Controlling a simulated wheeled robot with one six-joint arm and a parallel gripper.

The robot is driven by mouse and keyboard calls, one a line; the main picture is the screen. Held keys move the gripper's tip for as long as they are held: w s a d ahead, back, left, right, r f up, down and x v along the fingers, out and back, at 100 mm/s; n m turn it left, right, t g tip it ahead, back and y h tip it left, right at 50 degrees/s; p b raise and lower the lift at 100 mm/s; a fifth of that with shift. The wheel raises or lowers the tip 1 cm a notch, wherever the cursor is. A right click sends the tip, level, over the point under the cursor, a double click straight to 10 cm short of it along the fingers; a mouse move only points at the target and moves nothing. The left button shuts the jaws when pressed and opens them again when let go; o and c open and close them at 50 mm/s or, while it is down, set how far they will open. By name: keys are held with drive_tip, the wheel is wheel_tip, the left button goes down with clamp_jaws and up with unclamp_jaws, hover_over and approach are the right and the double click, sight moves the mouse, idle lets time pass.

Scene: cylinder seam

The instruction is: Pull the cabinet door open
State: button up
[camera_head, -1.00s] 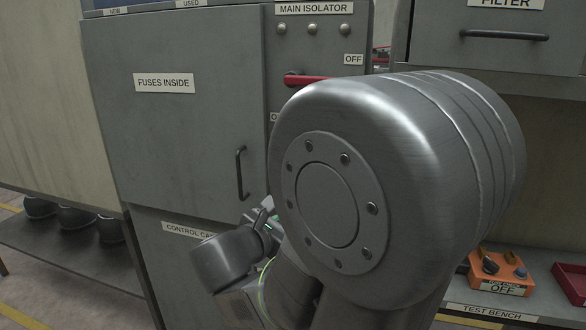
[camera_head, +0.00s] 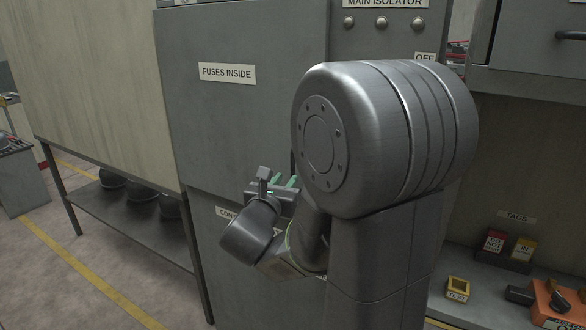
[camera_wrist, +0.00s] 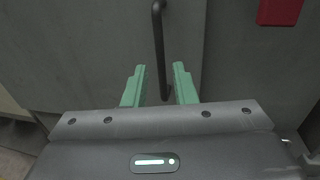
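The grey cabinet door (camera_head: 240,120), labelled "FUSES INSIDE", looks shut in the head view. Its handle is hidden there behind my arm. In the wrist view the dark vertical bar handle (camera_wrist: 159,45) stands out from the grey door (camera_wrist: 90,50). My gripper (camera_wrist: 158,75) is open, its two green fingers apart with the lower part of the handle showing between them. I see a gap on each side of the bar; how deep it sits between the fingers I cannot tell. In the head view my gripper (camera_head: 285,184) is low before the door, partly hidden.
The isolator panel (camera_head: 382,45) is right of the door, mostly behind my arm. A test bench (camera_head: 460,315) with tag holders and an orange box (camera_head: 560,300) stands at right. A low shelf (camera_head: 115,215) with dark round things is at left. Floor at lower left is clear.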

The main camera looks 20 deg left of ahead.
sight(292, 171)
drive_tip(key=w, duration=0.4)
drive_tip(key=w+p, duration=0.1)
drive_tip(key=w, duration=0.1)
drive_tip(key=shift+w+a, duration=0.25)
drive_tip(key=shift+a, duration=0.1)
clamp_jaws()
